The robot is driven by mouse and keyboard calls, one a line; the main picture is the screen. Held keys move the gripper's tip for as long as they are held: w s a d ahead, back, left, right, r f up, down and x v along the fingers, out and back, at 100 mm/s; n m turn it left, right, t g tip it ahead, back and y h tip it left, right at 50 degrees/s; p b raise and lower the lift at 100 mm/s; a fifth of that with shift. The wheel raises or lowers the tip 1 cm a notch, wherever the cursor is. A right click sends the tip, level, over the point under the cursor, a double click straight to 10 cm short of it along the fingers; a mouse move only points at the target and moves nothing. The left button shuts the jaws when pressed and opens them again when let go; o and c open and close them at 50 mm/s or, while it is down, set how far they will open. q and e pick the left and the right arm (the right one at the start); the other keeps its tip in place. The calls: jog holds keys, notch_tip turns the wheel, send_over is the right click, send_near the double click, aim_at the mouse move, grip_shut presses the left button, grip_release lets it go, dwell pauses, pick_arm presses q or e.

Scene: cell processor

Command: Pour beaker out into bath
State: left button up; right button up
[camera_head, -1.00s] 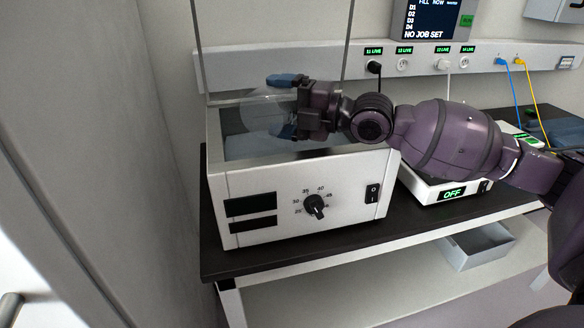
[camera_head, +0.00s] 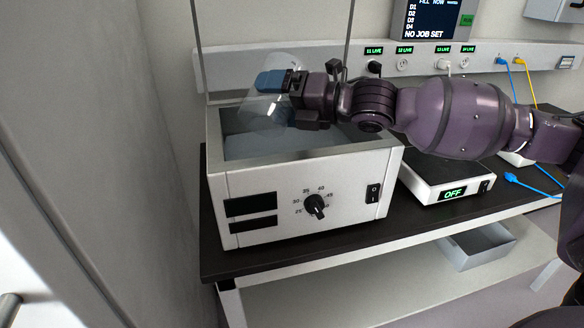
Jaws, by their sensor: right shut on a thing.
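The bath (camera_head: 230,185) is a white box with a dial, a rocker switch and dark displays on its front. Its top is open over a grey-blue basin. My right gripper (camera_head: 278,99) is above the basin, shut on a clear beaker (camera_head: 262,103). Blue finger pads show at the beaker. The beaker is tilted and stands above the bath's rim. Its contents are too faint to tell. My left gripper is not in view.
A clear lid (camera_head: 270,40) stands raised behind the bath. A scale reading OFF (camera_head: 432,178) sits to the right on the black bench (camera_head: 330,247). A grey bin (camera_head: 480,246) is on the lower shelf. A blue cable (camera_head: 530,187) lies at right.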

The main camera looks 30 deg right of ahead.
jog(key=shift+r+n, duration=0.2)
jog(key=shift+n, duration=0.3)
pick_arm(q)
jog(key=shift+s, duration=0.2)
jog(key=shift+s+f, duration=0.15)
pick_arm(e)
jog(key=shift+d+n, duration=0.1)
jog(key=shift+n, duration=0.2)
jog(key=n, duration=0.2)
jog(key=n+h, duration=0.1)
jog(key=shift+w+d, duration=0.3)
jog(key=shift+d, duration=0.05)
jog(key=shift+d+n, duration=0.15)
jog(key=shift+n, duration=0.55)
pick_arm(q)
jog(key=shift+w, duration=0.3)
pick_arm(e)
jog(key=shift+w, duration=0.1)
